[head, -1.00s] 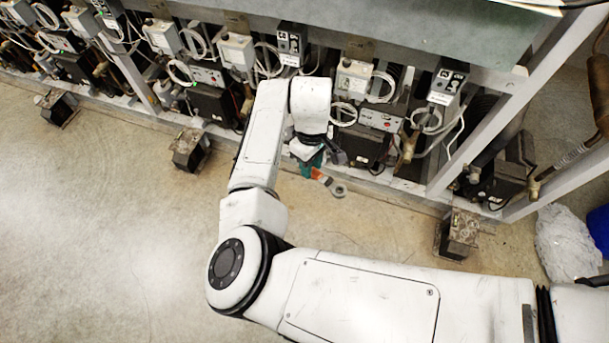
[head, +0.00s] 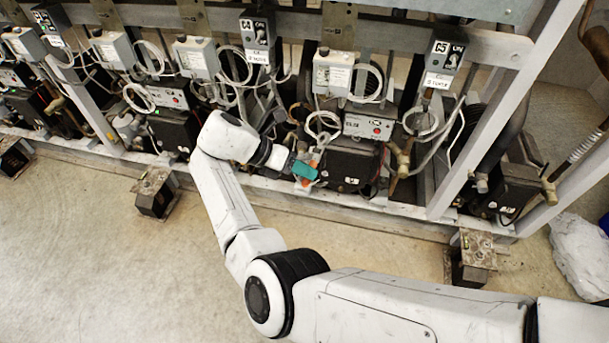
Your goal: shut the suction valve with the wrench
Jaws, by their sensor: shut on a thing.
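My gripper (head: 296,167) is at the front of the rack, beside a black compressor box, and is shut on the wrench. The wrench (head: 305,171) shows a teal part and a small orange part by the fingers. Its far end lies among hoses and fittings and is hard to make out. A brass valve (head: 403,160) stands to the right of that box, apart from the gripper. Another brass valve (head: 549,191) is at the far right. I cannot tell which valve is the suction valve, nor whether the wrench touches any fitting.
The black compressor box (head: 352,166) is just right of the gripper. White coiled cables (head: 368,82) and switch boxes hang above. The rack's lower rail (head: 385,208) runs along the front, with rusty feet (head: 156,193) standing out. The floor in front is open.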

